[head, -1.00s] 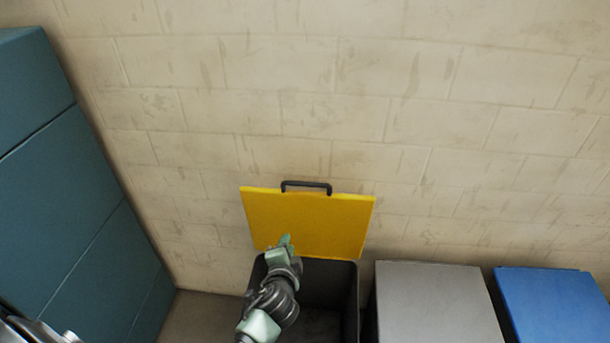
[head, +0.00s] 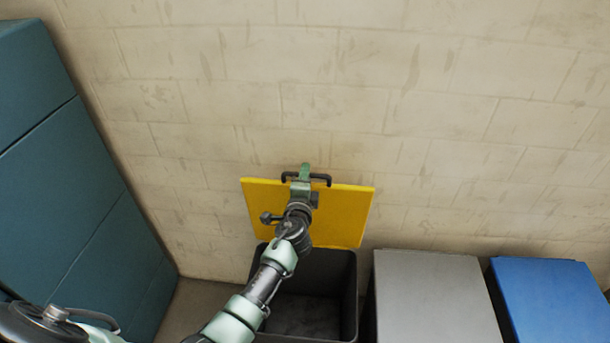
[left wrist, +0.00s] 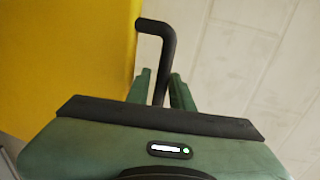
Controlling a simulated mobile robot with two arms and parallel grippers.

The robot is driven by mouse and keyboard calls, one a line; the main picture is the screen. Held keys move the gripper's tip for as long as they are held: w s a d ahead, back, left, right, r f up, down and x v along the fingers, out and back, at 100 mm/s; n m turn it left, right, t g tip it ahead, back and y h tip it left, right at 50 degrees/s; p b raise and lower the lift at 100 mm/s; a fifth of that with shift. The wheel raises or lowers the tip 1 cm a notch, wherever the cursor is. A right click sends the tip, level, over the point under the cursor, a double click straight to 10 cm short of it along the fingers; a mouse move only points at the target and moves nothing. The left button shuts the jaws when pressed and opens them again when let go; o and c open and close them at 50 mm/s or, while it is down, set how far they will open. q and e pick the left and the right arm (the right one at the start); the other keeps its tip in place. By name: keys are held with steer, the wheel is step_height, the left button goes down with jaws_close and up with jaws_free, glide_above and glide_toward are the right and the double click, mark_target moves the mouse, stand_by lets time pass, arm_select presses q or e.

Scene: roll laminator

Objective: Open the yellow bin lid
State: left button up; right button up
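The yellow bin lid (head: 345,215) stands raised behind the open dark bin (head: 350,295), its flat face toward me and the wall behind it. The bin's dark inside shows. A black handle (head: 323,178) sits on the lid's top edge. My left gripper (head: 305,172) is at this handle, in front of the lid. In the left wrist view the handle (left wrist: 157,40) runs down between the two green fingers (left wrist: 160,88), which sit close on both sides of it. The lid's yellow face (left wrist: 65,60) fills the left of that view. My right gripper is not in view.
A bin with a grey lid (head: 430,300) and one with a blue lid (head: 555,305) stand to the right, both closed. A tall teal cabinet (head: 70,200) is at the left. A pale block wall (head: 400,90) closes off the back.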

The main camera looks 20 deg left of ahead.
arm_select(q)
jaws_close()
stand_by(1.4)
